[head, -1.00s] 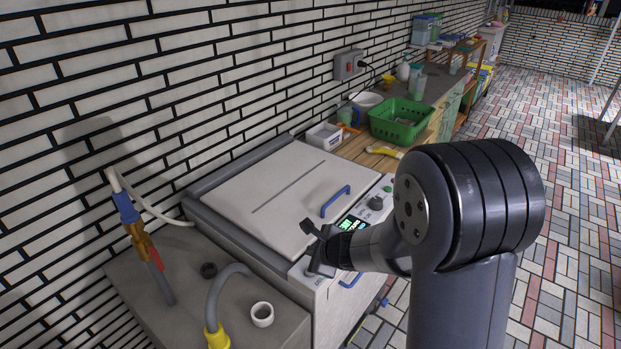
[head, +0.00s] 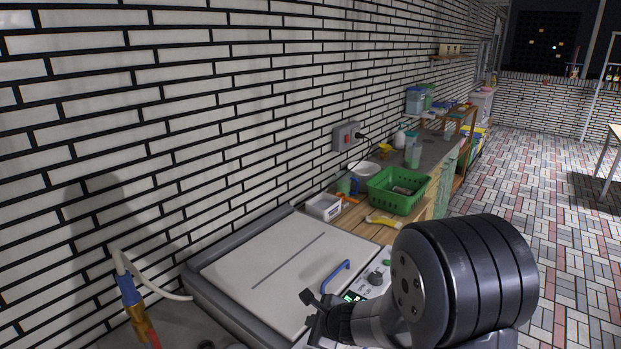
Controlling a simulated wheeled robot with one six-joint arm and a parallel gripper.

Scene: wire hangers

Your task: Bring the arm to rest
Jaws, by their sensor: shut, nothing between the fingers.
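My gripper (head: 312,312) is at the lower middle of the head view, at the front of a grey lidded machine (head: 270,268). Its small dark fingers point left, and nothing shows between them. It appears over or just in front of the machine's control panel; I cannot tell whether it touches. My arm's large dark joint fills the lower right and hides part of the machine's front. The machine's lid is down, with a blue handle (head: 335,277) to the right of my fingers.
A wooden counter holds a green basket (head: 397,203), a white container (head: 324,207) and a yellow item (head: 383,221). A wall socket (head: 346,136) has a plug in it. A hose (head: 130,292) stands at the lower left.

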